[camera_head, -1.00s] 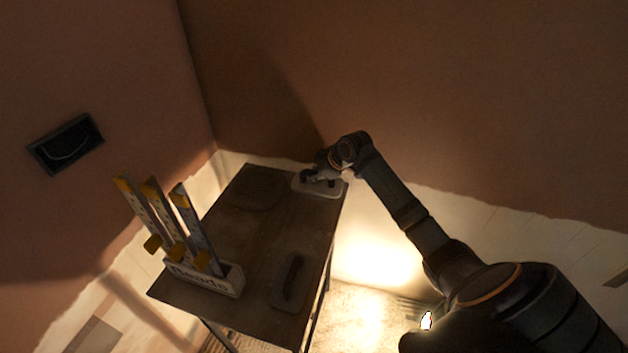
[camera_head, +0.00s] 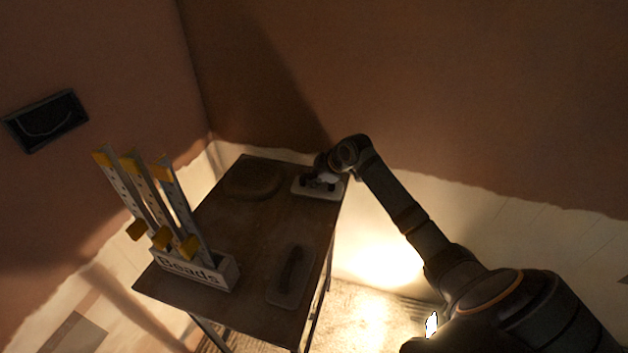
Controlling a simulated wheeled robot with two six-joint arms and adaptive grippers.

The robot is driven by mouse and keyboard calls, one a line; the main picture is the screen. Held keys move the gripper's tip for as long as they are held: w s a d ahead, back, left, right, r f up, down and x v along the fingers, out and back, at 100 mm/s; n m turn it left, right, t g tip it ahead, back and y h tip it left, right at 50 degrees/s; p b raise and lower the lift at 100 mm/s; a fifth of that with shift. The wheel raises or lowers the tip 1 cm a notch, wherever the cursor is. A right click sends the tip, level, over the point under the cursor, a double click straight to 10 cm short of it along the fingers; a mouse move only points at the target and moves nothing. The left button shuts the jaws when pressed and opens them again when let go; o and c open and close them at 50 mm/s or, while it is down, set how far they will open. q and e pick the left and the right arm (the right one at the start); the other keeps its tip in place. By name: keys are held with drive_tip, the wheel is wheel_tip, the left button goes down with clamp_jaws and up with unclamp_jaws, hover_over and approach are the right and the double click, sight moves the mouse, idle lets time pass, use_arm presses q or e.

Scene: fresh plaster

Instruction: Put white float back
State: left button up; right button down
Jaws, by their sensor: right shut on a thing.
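The white float (camera_head: 303,191) is a pale flat plate with a dark handle at the far right corner of the dark table (camera_head: 225,225). My right gripper (camera_head: 320,183) is shut on it from above. The float looks level, at or very near the tabletop; I cannot tell whether it touches. The wrist partly hides the float's handle. My left gripper is not in view.
A second, dark float (camera_head: 290,276) lies at the table's near right. A dark round shape (camera_head: 252,181) is at the back left. A box marked "Beads" (camera_head: 196,270) holds upright metal strips with yellow ends (camera_head: 180,205). The table's middle is clear. Walls stand close behind.

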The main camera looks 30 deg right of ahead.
drive_tip(key=shift+f, duration=0.25)
idle(0.3)
drive_tip(key=c, duration=1.2)
unclamp_jaws()
drive_tip(key=shift+o, duration=0.2)
drive_tip(key=p+v, duration=0.2)
drive_tip(key=p, duration=0.1)
drive_tip(key=shift+r, duration=0.25)
drive_tip(key=p+v, duration=0.5)
drive_tip(key=p, duration=0.2)
drive_tip(key=shift+s+r, duration=0.25)
drive_tip(key=shift+s, duration=0.05)
drive_tip(key=shift+f, duration=0.1)
